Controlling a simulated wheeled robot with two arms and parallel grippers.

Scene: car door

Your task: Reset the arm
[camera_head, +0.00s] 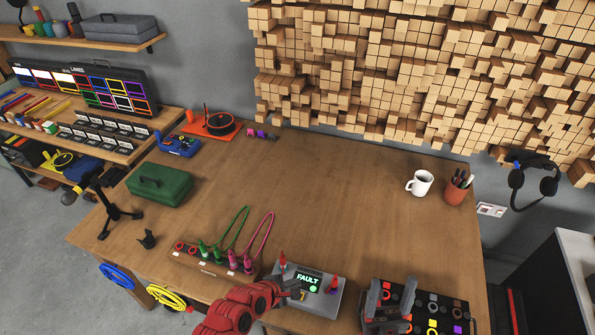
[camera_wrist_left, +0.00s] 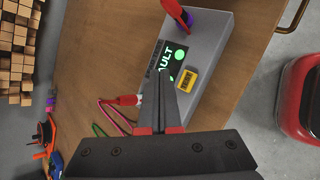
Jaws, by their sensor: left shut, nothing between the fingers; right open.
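A grey box (camera_head: 322,298) with a dark screen reading FAULT in green (camera_head: 308,281) lies near the table's front edge. It also shows in the left wrist view (camera_wrist_left: 208,45), with a green light, a small yellow block or label (camera_wrist_left: 187,78) and a red-and-purple part (camera_wrist_left: 178,15) at its far end. My left gripper (camera_head: 298,290) is over the left part of this box. In the left wrist view its fingers (camera_wrist_left: 168,75) are shut and empty, pointing at the screen and hiding part of it; contact is unclear.
A strip with green and pink cables (camera_head: 215,262) lies left of the box. A green case (camera_head: 160,185), black stand (camera_head: 112,212), white mug (camera_head: 420,183) and pen cup (camera_head: 457,190) stand on the table (camera_head: 330,190). The table's middle is clear.

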